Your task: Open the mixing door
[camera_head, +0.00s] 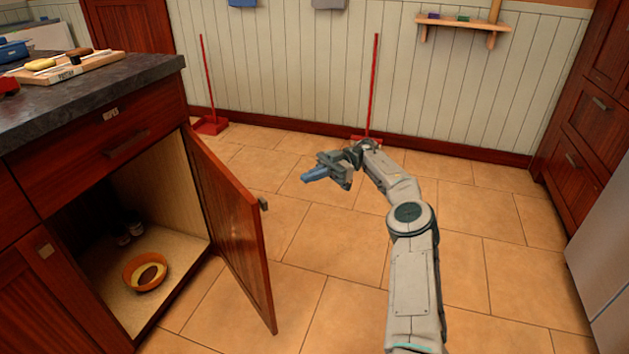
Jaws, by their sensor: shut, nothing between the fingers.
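The cabinet door (232,232) under the counter stands open, swung out to the right from the cabinet front. Its small handle (263,203) sits near the outer face of the door. I cannot tell from the picture whether it bears a "mixing" label. Inside the open cabinet, an orange bowl (146,271) rests on the shelf floor, with a couple of small jars (128,232) behind it. My gripper (314,175) is shut and empty. It hangs in free air to the right of the door, apart from it, pointing left.
The dark counter (95,85) holds a wooden board (72,66) and other items. A drawer (110,135) above the opening is shut. Red long-handled tools (209,125) stand by the far wall. More cabinets (598,120) stand at the right. The tiled floor between is clear.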

